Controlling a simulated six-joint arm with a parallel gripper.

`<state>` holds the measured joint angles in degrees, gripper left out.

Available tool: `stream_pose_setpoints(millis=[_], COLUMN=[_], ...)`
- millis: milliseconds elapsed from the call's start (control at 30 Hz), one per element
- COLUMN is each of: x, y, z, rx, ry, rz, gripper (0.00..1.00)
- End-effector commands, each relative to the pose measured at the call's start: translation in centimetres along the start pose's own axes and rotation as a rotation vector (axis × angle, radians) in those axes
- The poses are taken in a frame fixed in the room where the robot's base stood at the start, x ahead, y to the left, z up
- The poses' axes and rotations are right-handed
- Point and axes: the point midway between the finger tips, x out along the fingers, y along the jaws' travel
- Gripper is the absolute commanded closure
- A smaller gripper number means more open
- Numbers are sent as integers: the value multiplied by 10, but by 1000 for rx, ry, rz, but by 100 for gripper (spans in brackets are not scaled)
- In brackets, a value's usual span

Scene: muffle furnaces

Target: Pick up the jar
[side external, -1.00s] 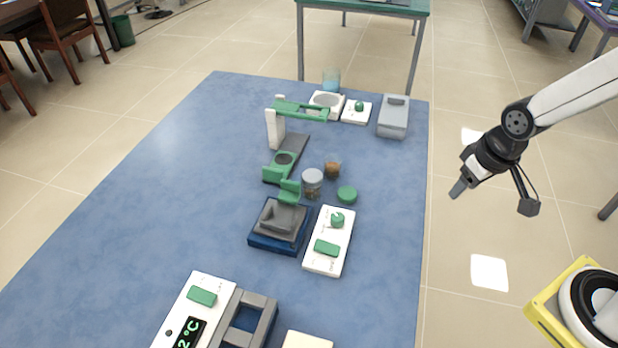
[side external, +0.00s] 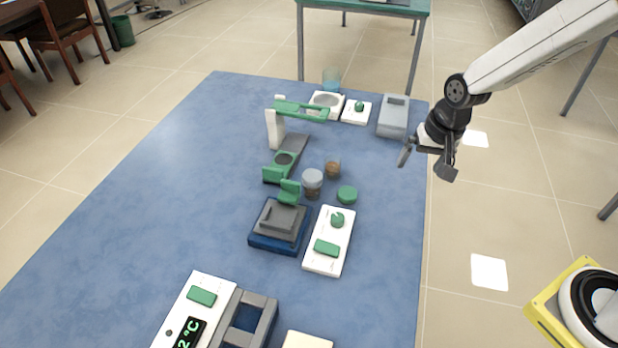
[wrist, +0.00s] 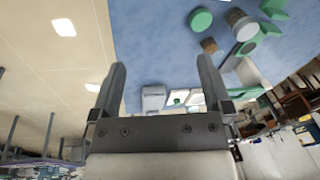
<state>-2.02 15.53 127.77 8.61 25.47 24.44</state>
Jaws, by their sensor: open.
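A jar (side external: 312,183) with a pale upper part and brown contents stands upright on the blue tabletop, right of the green-and-grey stand. It also shows at the upper right of the wrist view (wrist: 241,22).
The blue table (side external: 150,190) is bare on its left. A green-and-grey stand (side external: 285,150), a dark blue-based device (side external: 279,226) and a white control box (side external: 330,241) surround the jar. A grey box (side external: 394,115) stands at the back right.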

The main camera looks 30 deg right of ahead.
Motion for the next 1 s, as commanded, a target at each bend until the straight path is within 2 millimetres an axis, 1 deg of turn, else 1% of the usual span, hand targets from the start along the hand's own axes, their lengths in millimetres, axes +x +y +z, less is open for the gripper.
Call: stream_pose_setpoints(millis=[33, 200, 367, 500, 700, 800, 900, 1000], x=[7, 29, 53, 76, 110, 126, 137, 144], y=[-11, -44, -74, -100, -136, -151, -162, -169], z=[-9, -35, -55, -70, -84, -88, -91, -92], rx=[71, 331, 570, 778, 1066, 1190, 1286, 1348], ry=[-13, -54, -103, -151, -231, -269, -300, -322], rz=[-7, -31, -47, -56, -58, -54, -49, -45], gripper=[0, 0, 0, 0, 0, 0, 0, 0])
